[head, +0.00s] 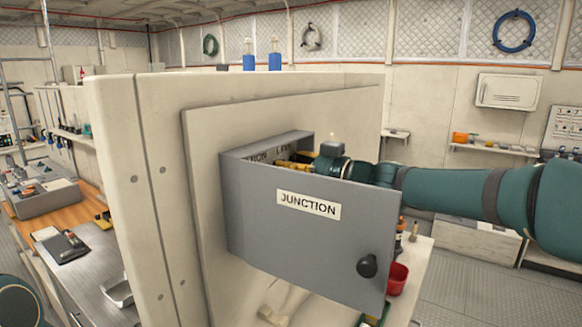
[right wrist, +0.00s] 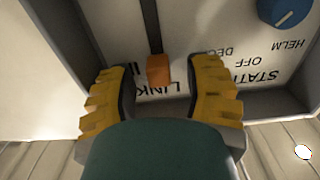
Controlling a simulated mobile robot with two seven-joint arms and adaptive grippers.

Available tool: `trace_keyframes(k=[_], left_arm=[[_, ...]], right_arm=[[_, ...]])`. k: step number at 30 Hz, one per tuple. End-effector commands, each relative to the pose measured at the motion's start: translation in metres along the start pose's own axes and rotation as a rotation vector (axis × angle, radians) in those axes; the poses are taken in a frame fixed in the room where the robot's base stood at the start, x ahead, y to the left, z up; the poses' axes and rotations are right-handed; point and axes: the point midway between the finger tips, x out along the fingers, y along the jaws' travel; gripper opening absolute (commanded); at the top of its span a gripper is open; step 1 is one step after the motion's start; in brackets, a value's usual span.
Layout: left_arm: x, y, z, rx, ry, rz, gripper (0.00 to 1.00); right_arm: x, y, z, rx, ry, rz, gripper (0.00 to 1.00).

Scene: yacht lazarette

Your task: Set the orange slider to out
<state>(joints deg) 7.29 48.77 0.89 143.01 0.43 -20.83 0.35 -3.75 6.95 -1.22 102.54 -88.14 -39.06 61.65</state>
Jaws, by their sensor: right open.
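The orange slider (right wrist: 158,72) sits on a dark vertical slot in a pale panel (right wrist: 205,30) in the right wrist view, beside lettering that reads upside down as "LINK". My right gripper (right wrist: 157,76) is open, with one yellow finger on each side of the slider and a visible gap to both. In the head view my right gripper (head: 296,163) reaches into the grey junction box (head: 235,190), behind its open door (head: 310,235). The door hides the slider and most of the panel there. My left gripper is not in view.
A blue knob (right wrist: 285,10) marked HELM, OFF and more is on the same panel. The box walls stand close around the gripper. The door has a black knob (head: 367,265). A red bowl (head: 398,278) stands on a bench behind the door.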

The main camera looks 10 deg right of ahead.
Motion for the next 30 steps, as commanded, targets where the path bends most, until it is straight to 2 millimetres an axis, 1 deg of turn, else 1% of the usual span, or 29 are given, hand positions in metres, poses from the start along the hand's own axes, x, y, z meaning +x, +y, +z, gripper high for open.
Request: trace_keyframes(k=[3,10,11,12,14,15,23,25,26,28,30], left_arm=[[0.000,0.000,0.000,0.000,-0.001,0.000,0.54],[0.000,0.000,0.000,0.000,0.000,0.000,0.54],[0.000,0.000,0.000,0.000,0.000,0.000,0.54],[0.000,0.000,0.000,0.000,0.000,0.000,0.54],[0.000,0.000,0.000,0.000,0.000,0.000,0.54],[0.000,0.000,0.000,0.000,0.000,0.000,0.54],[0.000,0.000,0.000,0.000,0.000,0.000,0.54],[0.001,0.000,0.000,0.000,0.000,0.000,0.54],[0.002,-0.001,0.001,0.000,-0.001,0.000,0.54],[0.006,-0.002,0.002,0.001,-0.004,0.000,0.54],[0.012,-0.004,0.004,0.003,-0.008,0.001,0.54]], right_arm=[[0.003,0.000,0.000,0.001,0.000,-0.001,0.50],[0.003,0.000,0.000,0.001,0.000,-0.001,0.50],[0.003,0.000,0.000,0.000,0.000,-0.001,0.39],[0.003,0.000,0.000,0.000,0.000,-0.001,0.25],[0.003,0.000,0.000,0.000,0.000,-0.001,0.04],[0.003,0.000,0.000,0.000,0.000,-0.001,0.00],[0.003,0.000,0.000,0.000,0.001,-0.001,0.00],[0.003,0.000,0.002,0.001,0.000,-0.001,0.00],[0.003,0.000,0.005,0.002,0.000,-0.001,0.00],[0.003,0.000,0.018,0.003,-0.002,-0.001,0.00],[0.003,0.000,0.035,0.004,-0.003,-0.002,0.00]])
